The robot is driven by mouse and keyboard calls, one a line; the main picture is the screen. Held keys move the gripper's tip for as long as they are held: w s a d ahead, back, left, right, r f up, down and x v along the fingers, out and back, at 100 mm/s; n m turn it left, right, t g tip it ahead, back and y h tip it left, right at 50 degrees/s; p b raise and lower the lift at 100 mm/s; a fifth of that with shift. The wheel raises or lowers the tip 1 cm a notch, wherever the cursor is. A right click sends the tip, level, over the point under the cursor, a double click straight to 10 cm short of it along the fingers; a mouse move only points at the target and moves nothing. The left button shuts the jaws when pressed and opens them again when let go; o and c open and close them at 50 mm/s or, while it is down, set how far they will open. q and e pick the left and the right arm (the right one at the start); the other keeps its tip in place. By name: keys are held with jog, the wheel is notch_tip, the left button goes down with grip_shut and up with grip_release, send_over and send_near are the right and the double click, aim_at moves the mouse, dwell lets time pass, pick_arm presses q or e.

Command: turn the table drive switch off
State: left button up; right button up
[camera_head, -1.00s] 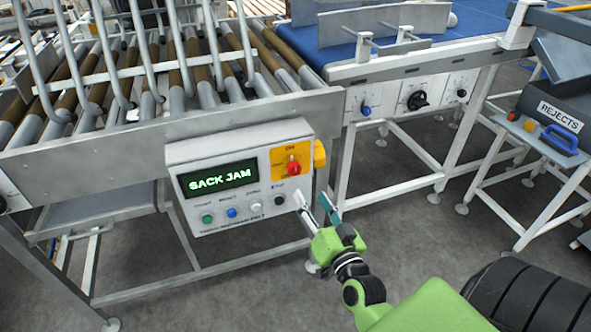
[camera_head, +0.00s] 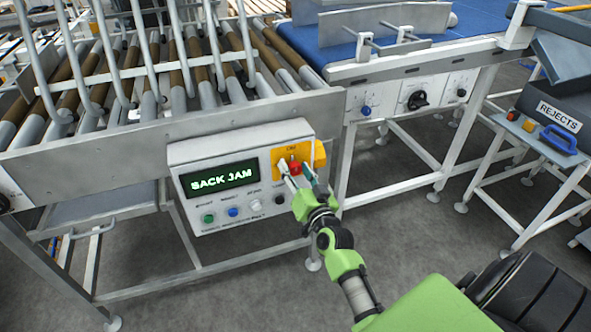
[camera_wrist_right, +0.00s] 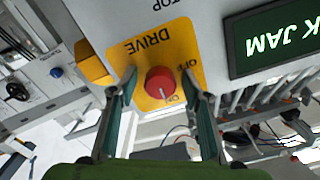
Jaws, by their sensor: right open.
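The table drive switch is a red knob (camera_wrist_right: 160,82) on a yellow plate (camera_wrist_right: 188,57) marked DRIVE, OFF and ON. In the wrist view, which shows the panel upside down, its pale mark points toward the ON lettering. In the head view the knob (camera_head: 295,167) is partly hidden by my gripper. My right gripper (camera_head: 297,173) is open at the knob. In the wrist view its fingers (camera_wrist_right: 164,92) stand on both sides of the knob, with gaps visible; I cannot tell if either touches. My left gripper is not in view.
The grey control box (camera_head: 190,152) has a SACK JAM display (camera_head: 219,178) and a row of buttons below it. A yellow block (camera_head: 319,154) sticks out at its right side. Rollers (camera_head: 190,75) lie behind; a blue belt (camera_head: 300,37) and REJECTS bin (camera_head: 540,105) stand right.

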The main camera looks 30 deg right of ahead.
jog(key=c, duration=1.1)
jog(key=n+p, duration=0.2)
jog(key=n, duration=0.2)
jog(key=shift+r+p, duration=0.1)
jog(key=shift+p, duration=0.2)
jog(key=n+p, duration=0.2)
jog(key=n, duration=0.2)
jog(key=shift+n, duration=0.3)
jog(key=n, duration=0.4)
jog(key=shift+p, duration=0.3)
jog(key=shift+n, duration=2.7)
